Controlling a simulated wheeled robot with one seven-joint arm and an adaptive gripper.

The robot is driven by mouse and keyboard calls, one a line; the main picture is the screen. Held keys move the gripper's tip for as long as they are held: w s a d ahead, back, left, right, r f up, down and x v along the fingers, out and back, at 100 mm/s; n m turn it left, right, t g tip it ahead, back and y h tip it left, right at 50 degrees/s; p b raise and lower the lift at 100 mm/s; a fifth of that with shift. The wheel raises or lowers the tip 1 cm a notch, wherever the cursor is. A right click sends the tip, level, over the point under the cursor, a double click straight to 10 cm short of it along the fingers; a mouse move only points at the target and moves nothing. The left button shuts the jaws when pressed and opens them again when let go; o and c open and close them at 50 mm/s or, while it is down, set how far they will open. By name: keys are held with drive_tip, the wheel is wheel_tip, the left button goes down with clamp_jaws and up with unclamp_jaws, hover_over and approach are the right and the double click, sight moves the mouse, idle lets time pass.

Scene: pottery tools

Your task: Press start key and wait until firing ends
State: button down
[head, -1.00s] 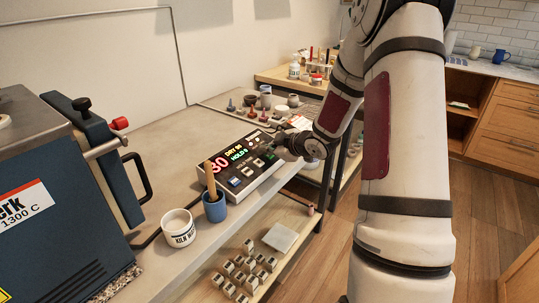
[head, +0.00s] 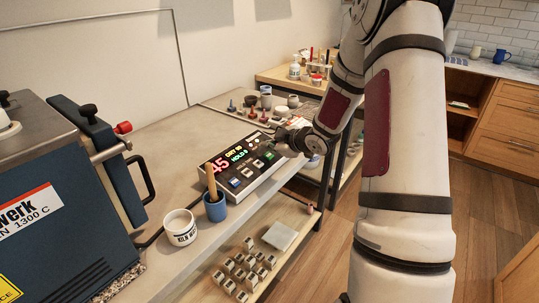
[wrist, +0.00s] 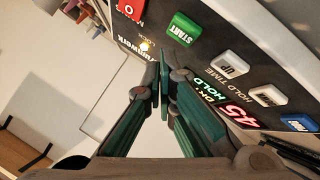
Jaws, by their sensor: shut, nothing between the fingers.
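The kiln controller (head: 262,181) lies on the grey worktop, with a lit display of red digits reading 45 and green HOLD text. Its green START key (wrist: 182,29) shows in the wrist view between the red O key (wrist: 129,9) and the white UP key (wrist: 230,64). My gripper (wrist: 161,78) is shut and empty, its green-padded fingertips near the panel's lower edge, apart from START in the picture. I cannot tell whether they touch the panel. In the head view my gripper (head: 285,138) is at the controller's right end. The blue kiln (head: 60,195) stands at left, lid down.
A white cup (head: 181,229) and a blue cup (head: 215,209) holding a wooden stick stand in front of the controller. Small pots and tools (head: 250,101) stand behind it. Several small blocks (head: 240,268) sit on the lower shelf. Wooden floor is open at right.

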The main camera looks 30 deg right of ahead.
drive_tip(key=shift+s+d+r+p, duration=0.1)
drive_tip(key=shift+s+r+p, duration=0.15)
drive_tip(key=shift+r+p, duration=0.75)
drive_tip(key=shift+s+d+r+p, duration=0.1)
drive_tip(key=shift+s+r+p, duration=0.15)
drive_tip(key=shift+r+p, duration=0.65)
drive_tip(key=shift+r, duration=0.15)
wheel_tip(320, 180, up, 8)
drive_tip(key=m+g+h, duration=0.1)
drive_tip(key=m+h, duration=0.1)
hover_over(273, 162)
drive_tip(key=s+a, duration=0.3)
drive_tip(key=s+a+r+m+g+h, duration=0.2)
drive_tip(key=s+a+r+m, duration=0.1)
drive_tip(key=s+a+r, duration=0.45)
drive_tip(key=s+a+m+g+y, duration=0.1)
drive_tip(key=s+a, duration=0.3)
drive_tip(key=s, duration=0.5)
drive_tip(key=s+a+r+m+g+y, duration=0.1)
drive_tip(key=s+a, duration=0.3)
drive_tip(key=s, duration=0.5)
drive_tip(key=s+a+m+g+y, duration=0.1)
drive_tip(key=s+a+g, duration=0.1)
drive_tip(key=s+a, duration=0.3)
drive_tip(key=s, duration=0.3)
drive_tip(key=shift+s+r+m, duration=0.35)
drive_tip(key=shift+s+m, duration=0.05)
idle(1.3)
